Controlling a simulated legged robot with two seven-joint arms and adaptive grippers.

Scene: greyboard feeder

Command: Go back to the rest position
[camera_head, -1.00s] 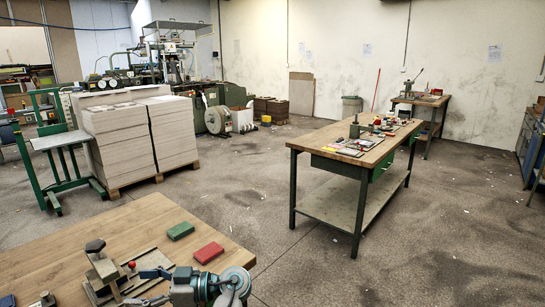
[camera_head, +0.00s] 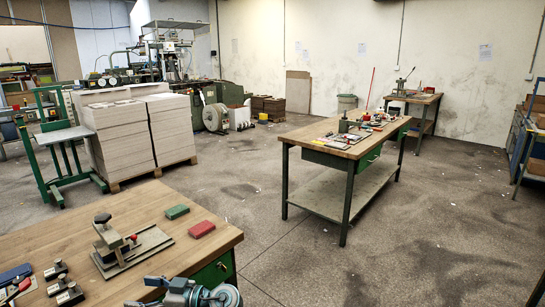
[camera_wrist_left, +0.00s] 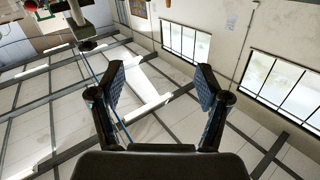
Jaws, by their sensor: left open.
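My left gripper (camera_wrist_left: 160,88) is open in the left wrist view, its two fingers spread wide with nothing between them. That view faces the ceiling, beams and windows. In the head view part of one of my arms (camera_head: 190,293) shows at the bottom edge, in front of the near wooden workbench (camera_head: 60,230). Its fingertips are not clear there. My right gripper cannot be made out in either view.
On the near bench stand a lever fixture (camera_head: 118,248), a green block (camera_head: 176,212), a red block (camera_head: 201,229) and several small clamps (camera_head: 62,280). A second workbench (camera_head: 300,148) stands to the right. Stacked greyboard (camera_head: 125,135) stands behind on a pallet. Open floor lies between.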

